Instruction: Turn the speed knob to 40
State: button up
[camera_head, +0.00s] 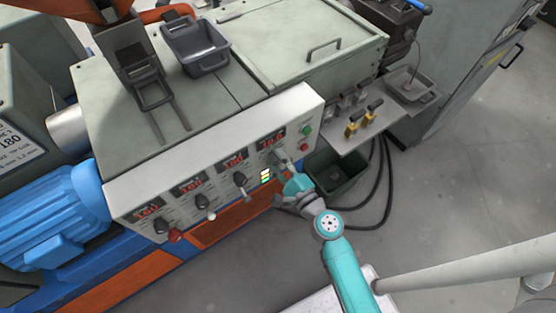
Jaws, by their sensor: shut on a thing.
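The sloped white control panel (295,112) carries a row of red digital displays with a black knob under each. My gripper (282,159) reaches in from the lower right and is shut on the rightmost knob, under the rightmost display (272,134). The fingers mostly hide that knob, so its pointer cannot be seen. The other knobs, such as the one to the left (239,178), stand free.
A green button (306,130) and a red one (304,147) sit right of my gripper. Several small levers stick out along the panel's lower edge. A shelf (352,138) with yellow-and-black tools and a dark bin (340,180) lie to the right. Open floor lies in front.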

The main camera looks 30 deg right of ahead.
jog(key=shift+m, duration=0.5)
jog(key=o, duration=1.2)
jog(key=shift+c, duration=0.2)
jog(key=s+d, duration=0.1)
jog(key=s, duration=1.1)
jog(key=shift+d+f, duration=0.25)
jog(key=shift+d, duration=0.05)
